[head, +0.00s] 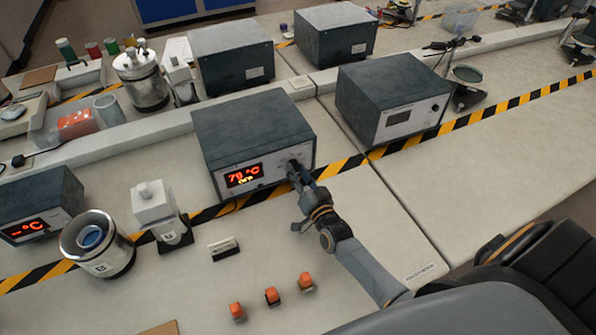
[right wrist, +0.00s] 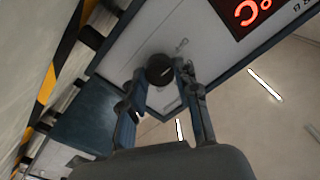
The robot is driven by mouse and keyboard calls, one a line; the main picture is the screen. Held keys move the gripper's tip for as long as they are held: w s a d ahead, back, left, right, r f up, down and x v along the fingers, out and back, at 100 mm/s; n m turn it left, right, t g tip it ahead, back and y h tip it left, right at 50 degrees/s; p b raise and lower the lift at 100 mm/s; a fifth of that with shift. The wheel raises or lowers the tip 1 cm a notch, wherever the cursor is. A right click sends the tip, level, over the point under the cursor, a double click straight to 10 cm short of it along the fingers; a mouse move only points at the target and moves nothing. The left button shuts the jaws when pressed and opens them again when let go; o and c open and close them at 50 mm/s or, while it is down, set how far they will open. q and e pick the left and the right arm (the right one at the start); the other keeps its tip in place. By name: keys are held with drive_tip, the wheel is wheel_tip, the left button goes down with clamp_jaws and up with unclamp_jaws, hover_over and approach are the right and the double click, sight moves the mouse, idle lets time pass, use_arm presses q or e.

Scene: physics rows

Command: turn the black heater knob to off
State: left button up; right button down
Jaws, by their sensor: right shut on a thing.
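A small mark (right wrist: 182,44) shows on the panel beside the knob. My left gripper is not in view.
Another grey box (head: 390,105) stands to the right of the heater. A second unit with a red display (head: 38,210) and a metal pot (head: 97,245) stand at left. Orange-topped small blocks (head: 272,296) lie in front.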

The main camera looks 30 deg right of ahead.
drive_tip(key=shift+f+n, duration=0.1)
drive_tip(key=shift+n, duration=0.2)
idle(0.4)
drive_tip(key=c, duration=1)
unclamp_jaws()
drive_tip(key=s, duration=1.2)
drive_tip(key=shift+a, duration=0.3)
